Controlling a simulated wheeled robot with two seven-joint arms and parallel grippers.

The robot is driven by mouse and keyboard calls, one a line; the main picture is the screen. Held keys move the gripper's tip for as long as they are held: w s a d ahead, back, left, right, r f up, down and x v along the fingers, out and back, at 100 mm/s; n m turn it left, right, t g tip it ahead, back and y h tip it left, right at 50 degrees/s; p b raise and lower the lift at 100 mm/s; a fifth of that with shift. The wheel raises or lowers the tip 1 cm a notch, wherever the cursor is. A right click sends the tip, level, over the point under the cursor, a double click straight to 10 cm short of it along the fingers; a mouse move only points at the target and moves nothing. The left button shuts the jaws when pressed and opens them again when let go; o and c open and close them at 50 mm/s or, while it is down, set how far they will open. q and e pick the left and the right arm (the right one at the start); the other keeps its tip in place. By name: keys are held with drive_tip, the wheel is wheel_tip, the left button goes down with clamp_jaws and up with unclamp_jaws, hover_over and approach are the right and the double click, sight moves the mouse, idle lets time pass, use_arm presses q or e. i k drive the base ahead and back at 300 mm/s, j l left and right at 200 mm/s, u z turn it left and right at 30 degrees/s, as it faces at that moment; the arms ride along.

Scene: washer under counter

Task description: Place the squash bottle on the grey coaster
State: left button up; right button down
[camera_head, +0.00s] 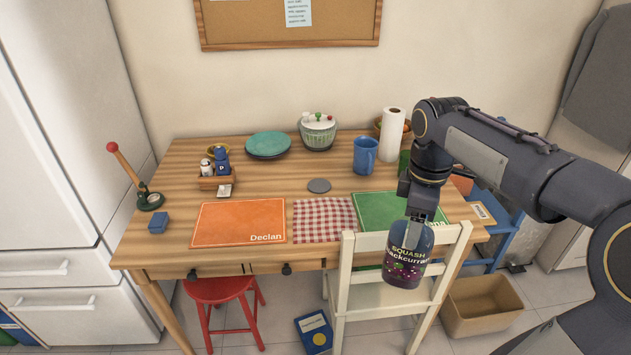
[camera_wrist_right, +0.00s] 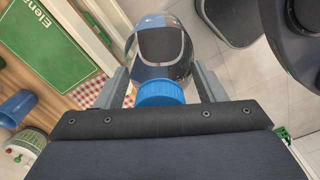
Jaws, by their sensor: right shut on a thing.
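The squash bottle (camera_head: 405,262) is dark with a purple blackcurrant label. My right gripper (camera_head: 421,217) is shut on it near its top and holds it upright in front of the table, over the white chair. In the right wrist view the bottle (camera_wrist_right: 163,45) and its blue cap (camera_wrist_right: 160,93) sit between the two fingers (camera_wrist_right: 162,88). The grey coaster (camera_head: 319,185) is a small round disc lying bare on the table, behind the checked cloth and left of the blue mug. My left gripper is not in view.
The white chair (camera_head: 398,237) stands at the table's front edge. A blue mug (camera_head: 364,155), a paper roll (camera_head: 391,133), a green-striped bowl (camera_head: 318,132) and teal plates (camera_head: 268,144) stand at the back. Orange (camera_head: 237,223) and green (camera_head: 380,208) mats flank the checked cloth (camera_head: 324,219).

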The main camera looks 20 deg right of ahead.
sight(319, 184)
drive_tip(key=i, duration=1.3)
